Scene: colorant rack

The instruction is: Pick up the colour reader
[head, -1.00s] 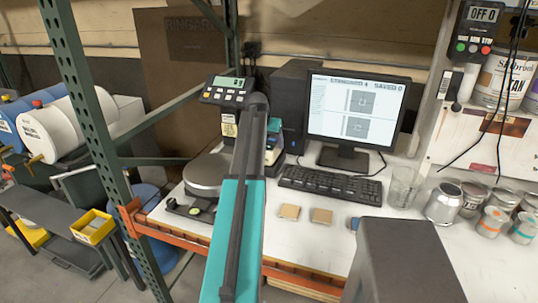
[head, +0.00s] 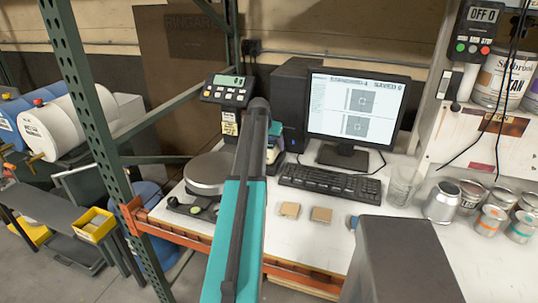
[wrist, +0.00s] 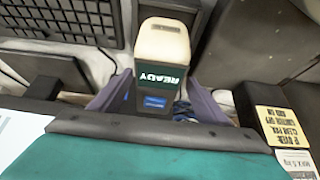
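The colour reader (wrist: 162,62) is a small device with a cream top and a dark green body lettered READY. It shows upside down in the wrist view, at the upper middle. In the head view a part of it (head: 273,142) shows beside my arm, left of the monitor; the arm hides the rest. My gripper (wrist: 160,82) has one grey-purple finger on each side of the reader, with a narrow gap visible at the right finger. It looks open around the reader; contact is hard to make out. The head view hides the fingers.
The keyboard (head: 328,183) and monitor (head: 356,108) stand right of the reader, and a dark computer case (head: 290,92) behind it. A scale with a round pan (head: 207,172) is at left. Two tan chips (head: 320,215), a glass beaker (head: 402,185) and several cans are nearer the front and right.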

